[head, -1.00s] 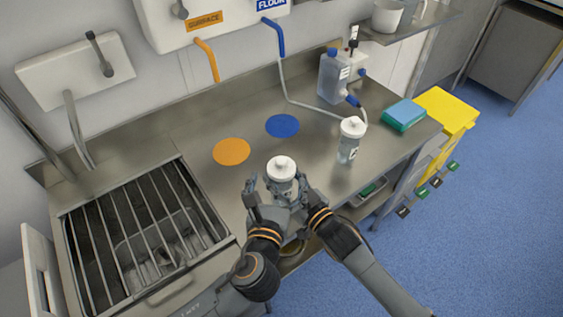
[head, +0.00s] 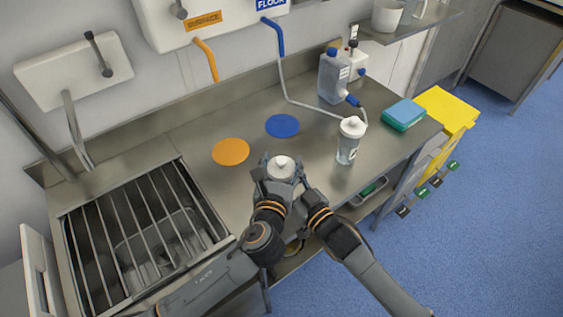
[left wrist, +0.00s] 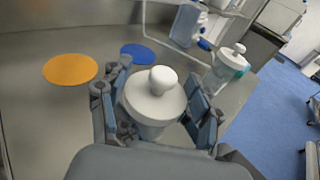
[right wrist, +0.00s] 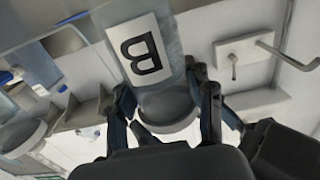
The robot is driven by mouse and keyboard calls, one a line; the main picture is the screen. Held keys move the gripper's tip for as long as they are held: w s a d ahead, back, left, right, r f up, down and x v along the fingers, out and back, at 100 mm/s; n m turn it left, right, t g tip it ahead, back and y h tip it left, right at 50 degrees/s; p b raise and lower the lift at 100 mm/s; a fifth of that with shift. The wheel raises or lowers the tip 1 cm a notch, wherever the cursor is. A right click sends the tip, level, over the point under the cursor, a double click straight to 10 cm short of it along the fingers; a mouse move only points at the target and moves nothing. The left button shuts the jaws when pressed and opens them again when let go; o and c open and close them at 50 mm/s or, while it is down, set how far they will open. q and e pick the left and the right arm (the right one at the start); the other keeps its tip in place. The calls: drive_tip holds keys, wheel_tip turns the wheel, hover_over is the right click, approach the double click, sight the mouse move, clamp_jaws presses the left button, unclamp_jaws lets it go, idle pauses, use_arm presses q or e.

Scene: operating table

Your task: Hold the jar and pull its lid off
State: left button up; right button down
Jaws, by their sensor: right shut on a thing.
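A clear jar with a white knobbed lid (head: 281,168) is at the bench's front edge. The lid also shows in the left wrist view (left wrist: 155,95), seated on the jar. My right gripper (right wrist: 163,100) is shut on the jar body (right wrist: 160,60), which bears a label with a B. In the head view most of that body is hidden by my grippers. My left gripper (left wrist: 157,98) is open, with one finger on each side of the lid. Whether the fingers touch the lid I cannot tell.
A second lidded jar (head: 348,145) stands to the right on the bench. An orange disc (head: 231,152) and a blue disc (head: 282,126) lie behind. A blue-capped bottle (head: 333,78) and sponges (head: 404,114) are at the back right. A barred sink (head: 145,235) is at left.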

sight(282, 159)
use_arm(q)
drive_tip(key=c, duration=0.3)
drive_tip(key=shift+c, duration=0.2)
drive_tip(key=shift+s, duration=0.1)
use_arm(e)
drive_tip(key=shift+s, duration=0.1)
use_arm(q)
drive_tip(key=shift+r, duration=0.15)
drive_tip(key=shift+r, duration=0.95)
drive_tip(key=shift+r, duration=0.1)
drive_tip(key=shift+r, duration=1.9)
